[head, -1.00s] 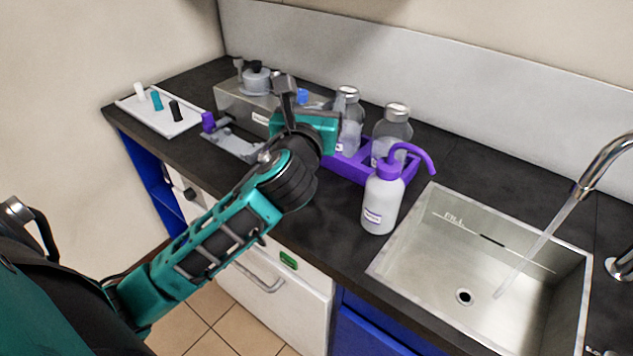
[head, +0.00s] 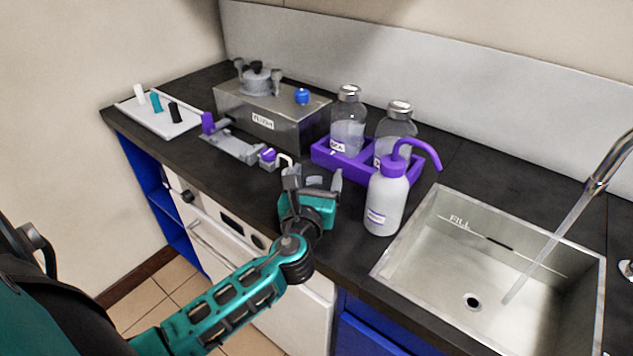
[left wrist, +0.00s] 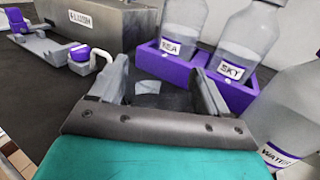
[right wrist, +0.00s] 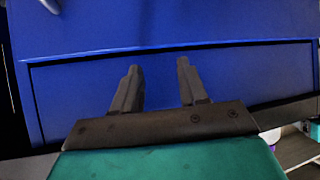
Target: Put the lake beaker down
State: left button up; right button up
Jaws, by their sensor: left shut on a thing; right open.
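My left gripper (head: 312,185) is low over the counter near its front edge. In the left wrist view its fingers (left wrist: 155,85) are around a small clear grey vessel (left wrist: 147,87), likely the lake beaker, with only its top part showing. It also shows faintly in the head view (head: 314,181). No lake label is visible, and I cannot tell whether its base touches the counter. My right gripper (right wrist: 157,85) is open and empty, in front of a blue cabinet panel (right wrist: 180,85).
The purple rack (head: 374,174) with two labelled bottles stands behind, and the white wash bottle (head: 386,197) is close on the right. The metal tank (head: 270,118) and purple-capped device (head: 268,156) are to the left. The sink (head: 490,262) has running water.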

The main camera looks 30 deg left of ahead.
pick_arm(q)
jog(key=shift+f, duration=0.15)
jog(key=o, duration=1.1)
jog(key=shift+c, duration=0.2)
jog(key=shift+s+r, duration=0.15)
jog(key=shift+r, duration=0.05)
jog(key=v, duration=1.1)
jog(key=shift+s+d+b, duration=0.15)
jog(key=shift+s+b, duration=0.15)
jog(key=shift+s, duration=0.05)
